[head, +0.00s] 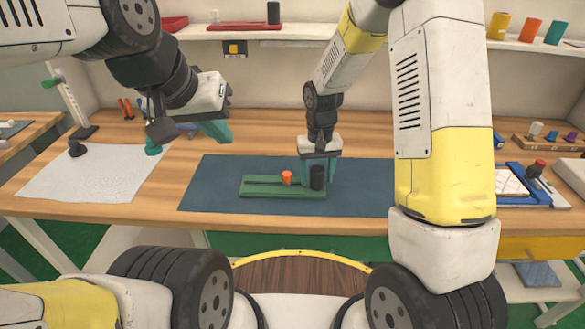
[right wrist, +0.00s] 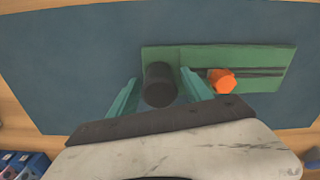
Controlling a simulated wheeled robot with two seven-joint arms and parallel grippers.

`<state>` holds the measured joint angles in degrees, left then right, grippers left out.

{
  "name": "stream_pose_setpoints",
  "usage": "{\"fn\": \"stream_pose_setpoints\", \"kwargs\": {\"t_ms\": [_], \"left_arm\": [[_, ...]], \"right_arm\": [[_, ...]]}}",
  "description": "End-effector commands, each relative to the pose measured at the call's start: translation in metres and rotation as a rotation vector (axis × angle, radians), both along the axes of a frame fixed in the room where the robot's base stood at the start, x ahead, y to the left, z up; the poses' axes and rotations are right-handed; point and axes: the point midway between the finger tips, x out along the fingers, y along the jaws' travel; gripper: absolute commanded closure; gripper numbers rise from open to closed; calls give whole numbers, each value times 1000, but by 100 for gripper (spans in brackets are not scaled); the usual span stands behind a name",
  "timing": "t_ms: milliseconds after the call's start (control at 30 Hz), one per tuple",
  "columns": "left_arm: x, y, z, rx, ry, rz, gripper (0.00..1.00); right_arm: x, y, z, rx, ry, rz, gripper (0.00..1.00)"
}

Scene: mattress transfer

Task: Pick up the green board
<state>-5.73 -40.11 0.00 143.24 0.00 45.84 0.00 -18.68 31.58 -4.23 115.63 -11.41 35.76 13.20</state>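The green board (head: 262,193) lies flat on the dark blue mat (head: 215,190). An orange knob (head: 287,177) and a black cylinder (head: 318,178) stand on it; the cylinder is near its right end in the head view. My right gripper (head: 318,182) points down at the cylinder. In the right wrist view its open fingers (right wrist: 159,78) are on either side of the black cylinder (right wrist: 158,88), with gaps visible. The orange knob (right wrist: 221,80) is outside the fingers, and the green board (right wrist: 225,56) extends to the right. My left gripper (head: 184,140) is open and empty above the table, left of the mat.
A white cloth-like sheet (head: 85,175) lies at the left of the wooden table (head: 170,185). A blue-framed tray (head: 510,185) is at the right, partly behind my right arm. A shelf at the back holds a red tray (head: 232,27) and coloured cups (head: 528,30).

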Motion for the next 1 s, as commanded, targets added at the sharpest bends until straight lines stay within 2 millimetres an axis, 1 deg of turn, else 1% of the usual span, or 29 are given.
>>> {"fn": "stream_pose_setpoints", "kwargs": {"t_ms": [33,167,200,267,600,733,867,1000], "left_arm": [[0,0,0,0,0,0,100],[0,0,0,0,0,0,100],[0,0,0,0,0,0,100],[0,0,0,0,0,0,100],[0,0,0,0,0,0,100],[0,0,0,0,0,0,100],[0,0,0,0,0,0,100],[0,0,0,0,0,0,100]], "right_arm": [[0,0,0,0,0,0,55],[0,0,0,0,0,0,80],[0,0,0,0,0,0,88],[0,0,0,0,0,0,100],[0,0,1,0,-1,0,100],[1,0,5,0,-2,0,100],[1,0,16,2,-4,0,100],[1,0,35,2,-4,1,100]]}}
